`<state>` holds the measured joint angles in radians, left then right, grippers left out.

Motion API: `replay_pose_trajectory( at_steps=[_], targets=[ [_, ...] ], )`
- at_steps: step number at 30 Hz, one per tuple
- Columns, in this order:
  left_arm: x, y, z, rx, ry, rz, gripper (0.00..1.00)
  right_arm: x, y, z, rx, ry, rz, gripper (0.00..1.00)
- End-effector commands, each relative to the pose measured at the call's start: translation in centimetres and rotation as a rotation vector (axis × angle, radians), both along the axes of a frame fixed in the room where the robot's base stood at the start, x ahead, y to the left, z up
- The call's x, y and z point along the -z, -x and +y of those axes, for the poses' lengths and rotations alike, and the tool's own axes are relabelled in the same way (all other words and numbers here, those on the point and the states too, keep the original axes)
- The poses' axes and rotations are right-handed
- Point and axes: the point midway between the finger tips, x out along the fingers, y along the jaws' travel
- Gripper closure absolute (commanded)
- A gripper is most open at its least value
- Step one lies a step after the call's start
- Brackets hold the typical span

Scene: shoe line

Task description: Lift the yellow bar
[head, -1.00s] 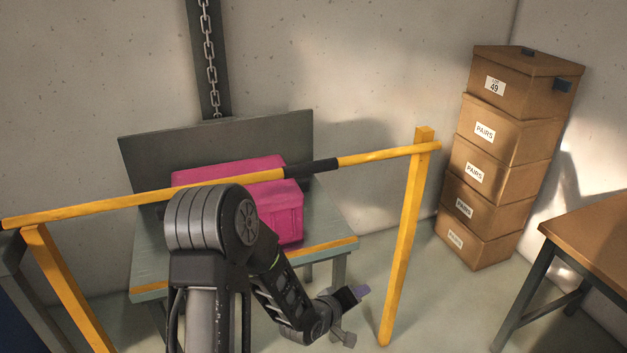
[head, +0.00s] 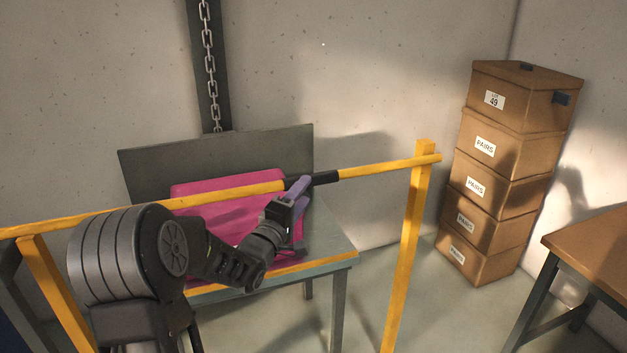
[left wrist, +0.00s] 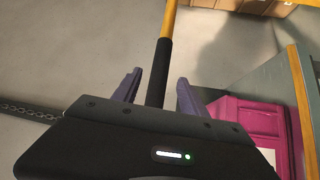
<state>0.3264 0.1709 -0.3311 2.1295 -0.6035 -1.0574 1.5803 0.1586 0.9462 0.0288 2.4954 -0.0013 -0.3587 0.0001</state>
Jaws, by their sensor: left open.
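The yellow bar (head: 385,167) lies across two yellow posts in the head view, with a black grip section (head: 325,178) at its middle. My left gripper (head: 300,192) is at the black section, its purple fingers open. In the left wrist view the black section (left wrist: 158,75) runs between the two open fingers (left wrist: 155,92), apart from both as far as I can see. The yellow part of the bar (left wrist: 169,18) extends beyond it. My right gripper is not in view.
A pink case (head: 225,183) sits on a grey bench (head: 335,245) behind the bar. A yellow post (head: 408,255) stands at the bar's right end. Stacked cartons (head: 490,190) and a brown table (head: 597,240) are at the right. A chain (head: 209,60) hangs on the back wall.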

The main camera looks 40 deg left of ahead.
Motion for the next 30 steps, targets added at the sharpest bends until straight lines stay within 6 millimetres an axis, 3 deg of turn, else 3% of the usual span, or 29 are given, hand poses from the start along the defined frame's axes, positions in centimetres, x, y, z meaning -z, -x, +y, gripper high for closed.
replay_pose_trajectory(
  at_steps=[12, 22, 30],
  targets=[
    [-0.9, -5.7, 0.9, 0.002, -0.001, 0.000, 0.50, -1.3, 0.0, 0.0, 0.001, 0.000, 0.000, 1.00],
    [-0.9, -6.1, 0.9, 0.001, -0.001, 0.000, 0.50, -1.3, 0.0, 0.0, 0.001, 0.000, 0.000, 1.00],
    [-0.9, -6.1, 0.9, 0.001, -0.001, 0.000, 0.71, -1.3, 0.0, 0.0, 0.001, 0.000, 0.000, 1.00]
  ],
)
